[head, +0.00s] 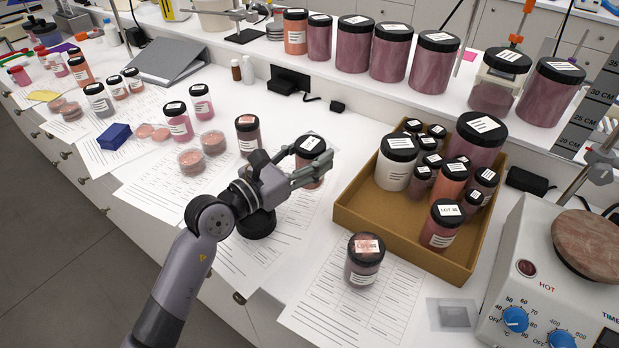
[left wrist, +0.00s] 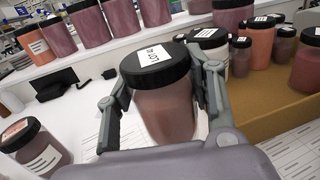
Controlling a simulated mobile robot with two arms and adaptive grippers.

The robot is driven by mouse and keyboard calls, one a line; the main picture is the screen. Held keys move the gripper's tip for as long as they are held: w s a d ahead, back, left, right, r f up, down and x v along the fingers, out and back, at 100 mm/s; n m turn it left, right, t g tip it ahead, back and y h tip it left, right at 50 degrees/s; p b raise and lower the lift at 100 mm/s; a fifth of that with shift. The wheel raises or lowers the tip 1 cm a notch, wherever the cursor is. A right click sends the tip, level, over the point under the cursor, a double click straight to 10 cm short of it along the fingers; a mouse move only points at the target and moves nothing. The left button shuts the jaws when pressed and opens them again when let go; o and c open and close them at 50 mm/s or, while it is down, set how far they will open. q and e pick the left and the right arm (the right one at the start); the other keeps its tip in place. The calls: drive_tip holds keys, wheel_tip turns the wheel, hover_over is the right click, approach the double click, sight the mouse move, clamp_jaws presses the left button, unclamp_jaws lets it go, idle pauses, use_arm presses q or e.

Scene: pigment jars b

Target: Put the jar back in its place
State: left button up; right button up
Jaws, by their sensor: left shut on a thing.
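My left gripper (head: 309,167) is shut on a pinkish-brown jar (head: 307,180) with a black lid and a white label on top. In the left wrist view this jar (left wrist: 166,112) stands upright between the two fingers (left wrist: 163,88), with "LOT" readable on its lid. I cannot tell whether its base touches the table. A similar jar (head: 247,138) stands left of the gripper, and another (head: 362,270) stands on a printed sheet in front of the tray. The brown tray (head: 365,219) to the right holds several jars of mixed sizes. My right gripper is not in view.
A hotplate (head: 545,285) stands at the right, and a small clear square dish (head: 452,314) lies beside it. Large jars (head: 392,52) line the back shelf. Printed sheets (head: 310,300) and more jars cover the left.

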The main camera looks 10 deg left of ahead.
use_arm(q)
drive_tip(key=shift+f, duration=0.75)
wheel_tip(320, 180, down, 4)
drive_tip(key=shift+r+b, duration=0.15)
drive_tip(key=shift+b, duration=0.45)
drive_tip(key=shift+f, duration=0.2)
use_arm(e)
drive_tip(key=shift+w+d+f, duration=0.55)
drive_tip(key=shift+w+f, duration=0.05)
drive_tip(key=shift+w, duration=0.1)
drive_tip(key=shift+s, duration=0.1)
use_arm(q)
drive_tip(key=shift+f, duration=0.1)
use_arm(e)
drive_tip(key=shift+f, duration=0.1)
use_arm(q)
drive_tip(key=o, duration=1.3)
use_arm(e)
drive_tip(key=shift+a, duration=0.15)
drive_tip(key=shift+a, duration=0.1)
